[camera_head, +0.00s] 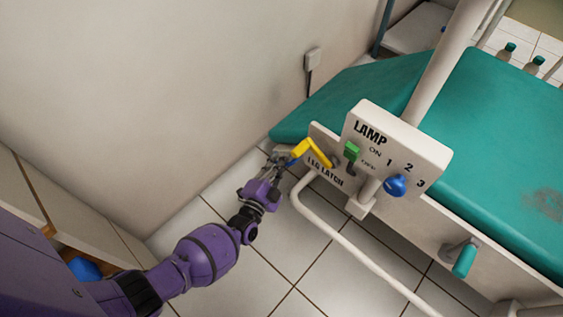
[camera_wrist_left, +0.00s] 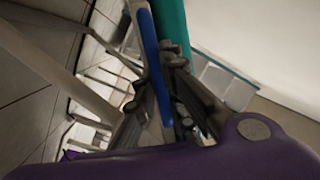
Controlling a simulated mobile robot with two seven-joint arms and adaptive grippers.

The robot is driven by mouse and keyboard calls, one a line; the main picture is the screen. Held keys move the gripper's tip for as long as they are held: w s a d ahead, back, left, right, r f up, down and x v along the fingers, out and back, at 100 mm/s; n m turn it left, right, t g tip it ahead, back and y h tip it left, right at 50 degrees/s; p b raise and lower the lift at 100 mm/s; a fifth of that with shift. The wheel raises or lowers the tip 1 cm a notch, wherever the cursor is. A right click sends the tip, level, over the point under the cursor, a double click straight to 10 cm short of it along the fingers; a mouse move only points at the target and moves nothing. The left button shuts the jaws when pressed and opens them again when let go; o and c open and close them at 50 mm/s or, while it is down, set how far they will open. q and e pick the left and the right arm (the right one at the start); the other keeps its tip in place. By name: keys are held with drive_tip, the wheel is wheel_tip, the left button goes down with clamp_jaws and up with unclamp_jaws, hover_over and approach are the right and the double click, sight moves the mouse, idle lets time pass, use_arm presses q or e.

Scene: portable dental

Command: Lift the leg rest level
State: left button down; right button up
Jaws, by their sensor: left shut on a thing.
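The teal leg rest (camera_head: 345,95) slopes down at the wall end of the dental chair. The yellow leg latch lever (camera_head: 314,152) juts from the white panel marked LEG LATCH (camera_head: 325,172). My left gripper (camera_head: 282,157) is at the leg rest's near lower corner, close beside the lever's outer end. In the left wrist view my left gripper (camera_wrist_left: 168,95) is shut around a blue bar (camera_wrist_left: 152,50) that runs along a teal edge (camera_wrist_left: 173,25). The head view does not show this bar clearly. My right gripper is not in view.
A lamp switch box (camera_head: 398,150) with a green switch and a blue knob stands just right of the lever. A curved white rail (camera_head: 335,235) runs below the panel. A teal-handled crank (camera_head: 463,260) sits further right. Tiled floor (camera_head: 280,270) lies open below.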

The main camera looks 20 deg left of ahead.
use_arm(q)
drive_tip(key=w+a+r+m+p, duration=0.1)
drive_tip(key=a+r+m+p, duration=0.1)
drive_tip(key=r, duration=0.4)
drive_tip(key=w+a+r+m+t+p, duration=0.1)
drive_tip(key=a+r+m+p, duration=0.2)
drive_tip(key=r, duration=0.4)
drive_tip(key=w+a+r+m+t+h+p, duration=0.1)
drive_tip(key=a+r+m+p, duration=0.2)
drive_tip(key=r, duration=0.4)
drive_tip(key=shift+r+p, duration=0.25)
drive_tip(key=shift+p, duration=0.5)
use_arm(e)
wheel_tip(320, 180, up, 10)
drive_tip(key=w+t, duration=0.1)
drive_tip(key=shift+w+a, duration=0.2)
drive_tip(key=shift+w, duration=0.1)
use_arm(q)
drive_tip(key=shift+r+h, duration=0.1)
drive_tip(key=shift+h, duration=0.2)
drive_tip(key=c, duration=2)
unclamp_jaws()
drive_tip(key=shift+o, duration=0.9)
drive_tip(key=shift+r, duration=0.1)
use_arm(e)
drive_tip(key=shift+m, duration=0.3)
